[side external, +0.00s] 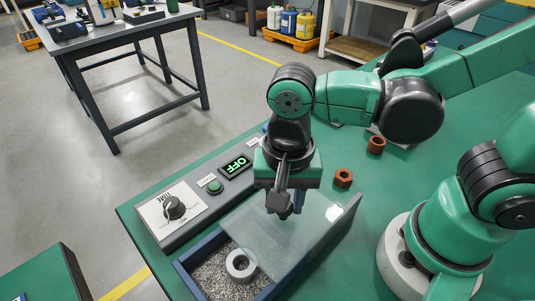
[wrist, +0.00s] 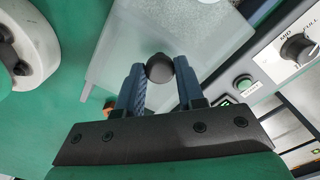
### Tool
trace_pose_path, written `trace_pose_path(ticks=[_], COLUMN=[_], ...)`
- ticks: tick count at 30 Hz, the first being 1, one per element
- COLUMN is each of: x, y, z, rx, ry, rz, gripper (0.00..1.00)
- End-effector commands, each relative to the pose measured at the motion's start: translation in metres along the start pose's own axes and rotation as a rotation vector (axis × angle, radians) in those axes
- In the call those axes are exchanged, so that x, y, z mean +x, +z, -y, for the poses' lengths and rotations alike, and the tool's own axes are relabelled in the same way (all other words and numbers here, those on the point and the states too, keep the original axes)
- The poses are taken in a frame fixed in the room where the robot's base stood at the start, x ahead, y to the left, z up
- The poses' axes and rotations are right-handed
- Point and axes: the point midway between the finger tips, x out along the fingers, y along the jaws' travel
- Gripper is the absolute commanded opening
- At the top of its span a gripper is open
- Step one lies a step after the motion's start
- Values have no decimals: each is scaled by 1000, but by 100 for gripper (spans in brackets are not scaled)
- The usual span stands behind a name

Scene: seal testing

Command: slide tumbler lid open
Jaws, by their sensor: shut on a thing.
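The tumbler lid (side external: 290,228) is a clear, frosted sheet lying over the blue-walled tumbler (side external: 183,278). It covers the right part of the tumbler, and the left part is uncovered. The lid also shows in the wrist view (wrist: 140,45). My gripper (side external: 285,208) is above the lid. In the wrist view its blue fingers (wrist: 160,78) are shut on a dark round knob (wrist: 159,67) on the lid. In the side view the gripper hides the knob. Inside the open part, a pale ring (side external: 240,265) lies on grey granular media (side external: 212,272).
A control panel beside the tumbler has a dial (side external: 174,207), a green button (side external: 215,187) and a display (side external: 235,165) reading OFF.

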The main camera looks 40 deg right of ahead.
Motion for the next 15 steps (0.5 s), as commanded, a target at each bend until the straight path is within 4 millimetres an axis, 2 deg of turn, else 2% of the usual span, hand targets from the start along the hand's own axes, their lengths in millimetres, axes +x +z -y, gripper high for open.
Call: trace_pose_path(ticks=[1, 6, 15], x=[0, 0, 0], y=[-11, -33, -40], z=[-9, -30, -38], rx=[13, 8, 0], ry=[-4, -5, -6], rz=[-6, -7, -9], gripper=[0, 0, 0])
